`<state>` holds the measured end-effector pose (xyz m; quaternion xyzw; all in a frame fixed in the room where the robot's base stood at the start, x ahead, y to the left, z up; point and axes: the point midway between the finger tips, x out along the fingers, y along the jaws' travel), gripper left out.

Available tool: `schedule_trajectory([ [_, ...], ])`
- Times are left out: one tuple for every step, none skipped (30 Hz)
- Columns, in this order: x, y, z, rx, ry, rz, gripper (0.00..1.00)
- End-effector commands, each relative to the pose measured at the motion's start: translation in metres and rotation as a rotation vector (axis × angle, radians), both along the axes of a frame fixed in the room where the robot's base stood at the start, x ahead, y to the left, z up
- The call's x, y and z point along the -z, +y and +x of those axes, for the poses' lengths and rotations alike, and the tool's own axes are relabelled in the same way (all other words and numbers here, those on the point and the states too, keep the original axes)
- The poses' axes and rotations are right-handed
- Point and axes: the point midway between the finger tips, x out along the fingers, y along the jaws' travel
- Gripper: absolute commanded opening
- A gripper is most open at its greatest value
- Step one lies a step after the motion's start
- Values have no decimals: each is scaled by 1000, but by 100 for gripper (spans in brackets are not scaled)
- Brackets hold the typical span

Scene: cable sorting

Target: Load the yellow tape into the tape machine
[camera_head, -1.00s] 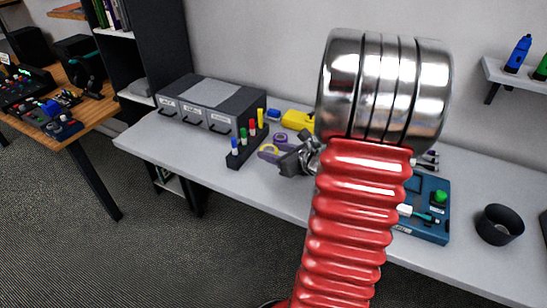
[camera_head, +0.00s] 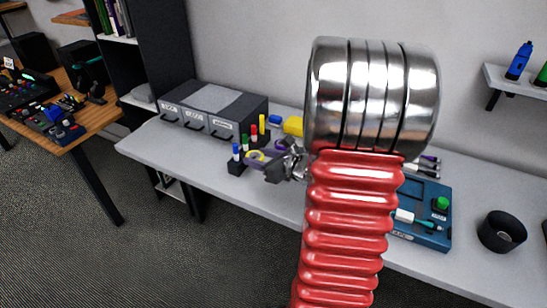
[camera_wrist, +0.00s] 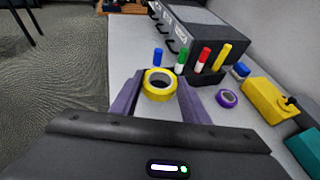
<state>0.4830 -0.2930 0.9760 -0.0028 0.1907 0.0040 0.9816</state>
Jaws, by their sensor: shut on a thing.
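In the head view the yellow tape (camera_head: 255,156) shows at the tip of my gripper (camera_head: 264,166), over the table's front left part. It appears raised, but the gap to the table is hard to judge. A yellow device (camera_wrist: 262,100) with a black part, which looks like the tape machine, stands to the right. In the head view this device (camera_head: 293,125) is partly hidden by my arm.
A purple tape roll (camera_wrist: 227,98) lies between the held tape and the yellow device. A rack of coloured markers (camera_wrist: 201,72) stands just behind the tape, before a grey drawer unit (camera_head: 213,108). A blue box (camera_head: 424,215) and black cup (camera_head: 501,229) are at right.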

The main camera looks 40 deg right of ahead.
Motion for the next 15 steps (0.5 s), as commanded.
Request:
schedule_trajectory([
  [0, 14, 9, -19, -2, -1, 20],
  [0, 22, 14, -27, -2, -1, 20],
  [-1, 32, 21, -37, -4, -1, 20],
  [-1, 40, 25, -46, -5, -1, 20],
  [-1, 48, 30, -55, -7, -2, 20],
  [-1, 58, 35, -66, -8, -3, 20],
  [-1, 65, 39, -72, -9, -2, 20],
  [-1, 73, 43, -81, -9, -3, 20],
  [-1, 84, 48, -90, -9, -2, 20],
  [-1, 92, 51, -99, -9, -3, 20],
  [0, 100, 55, -107, -10, -3, 20],
  [0, 111, 59, -120, -10, -2, 20],
  [0, 119, 62, -126, -10, -1, 20],
  [0, 127, 65, -134, -9, -2, 20],
  [0, 138, 68, -145, -9, -2, 20],
])
